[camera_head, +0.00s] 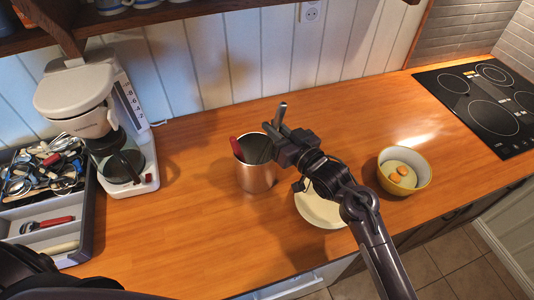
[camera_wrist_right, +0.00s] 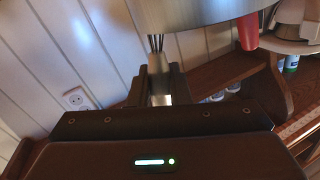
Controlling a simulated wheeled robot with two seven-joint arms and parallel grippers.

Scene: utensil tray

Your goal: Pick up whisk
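The whisk's grey handle (camera_head: 280,114) sticks up, tilted, above the copper-coloured container (camera_head: 257,178) in the head view. My right gripper (camera_head: 278,142) is at the container's rim with its fingers close around the handle. In the right wrist view the fingers (camera_wrist_right: 160,90) press near a silver handle, and thin wires of the whisk (camera_wrist_right: 155,42) show beside the container's metal wall (camera_wrist_right: 200,12). The lower whisk is hidden by the container. My left gripper is not in view; only dark parts of my left arm show at the lower left.
A red-handled utensil (camera_head: 236,147) also stands in the container. A plate (camera_head: 320,208) lies under my right arm, and a yellow bowl with eggs (camera_head: 418,184) is to the right. A coffee maker (camera_head: 128,160) and a utensil tray (camera_head: 86,225) stand left. The counter between is clear.

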